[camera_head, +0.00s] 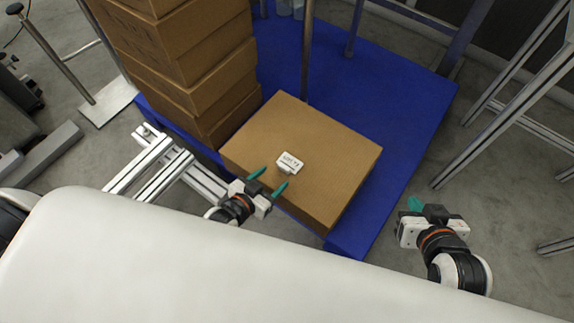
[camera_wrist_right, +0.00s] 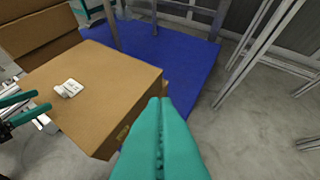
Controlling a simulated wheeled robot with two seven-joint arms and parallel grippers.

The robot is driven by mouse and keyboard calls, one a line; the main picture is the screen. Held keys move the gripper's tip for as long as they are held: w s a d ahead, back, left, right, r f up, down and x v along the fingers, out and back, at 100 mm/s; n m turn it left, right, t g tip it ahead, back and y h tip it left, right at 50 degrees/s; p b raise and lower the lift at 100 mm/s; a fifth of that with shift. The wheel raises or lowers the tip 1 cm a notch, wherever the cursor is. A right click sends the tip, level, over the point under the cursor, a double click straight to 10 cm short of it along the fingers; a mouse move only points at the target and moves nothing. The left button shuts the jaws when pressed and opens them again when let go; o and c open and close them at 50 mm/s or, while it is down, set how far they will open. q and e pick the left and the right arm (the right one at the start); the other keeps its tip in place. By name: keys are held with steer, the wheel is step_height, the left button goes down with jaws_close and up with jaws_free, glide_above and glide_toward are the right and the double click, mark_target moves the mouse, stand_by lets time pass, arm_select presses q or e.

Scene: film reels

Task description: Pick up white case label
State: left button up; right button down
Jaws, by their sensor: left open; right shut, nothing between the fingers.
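The white case label (camera_head: 290,163) lies on top of a brown cardboard box (camera_head: 335,150), with dark lettering on its face. It also shows in the right wrist view (camera_wrist_right: 68,88), near the left side of the box top. My left gripper (camera_head: 269,180) is open, its two green fingers apart and empty, at the box's near edge just short of the label. My right gripper (camera_head: 415,204) is shut and empty, off to the right of the box over the grey floor. Its closed green fingers fill the lower middle of the right wrist view (camera_wrist_right: 160,125).
The box sits on a blue platform (camera_head: 400,75). A tall stack of brown boxes (camera_head: 190,60) stands behind it at the left. Metal frame posts rise at the back and right. A silver rail structure (camera_head: 165,165) is left of my left gripper. A large white surface fills the front.

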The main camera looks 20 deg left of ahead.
mark_target(283, 168)
arm_select(q)
steer(key=shift+w+f, duration=0.1)
steer(key=shift+w, duration=0.15)
steer(key=b+x, duration=0.2)
steer(key=x, duration=0.2)
steer(key=shift+w, duration=0.15)
steer(key=shift+w+d, duration=0.1)
steer(key=shift+w, duration=0.05)
steer(key=c, duration=1.2)
arm_select(e)
steer(key=w+a+r+t+y, duration=0.1)
steer(key=w+a+r+t, duration=0.1)
steer(key=w+r+t, duration=0.2)
step_height(283, 168, up, 3)
steer(key=shift+w+a+r+t+y, duration=0.15)
steer(key=shift+w+t+y, duration=0.25)
steer(key=shift+t, duration=0.5)
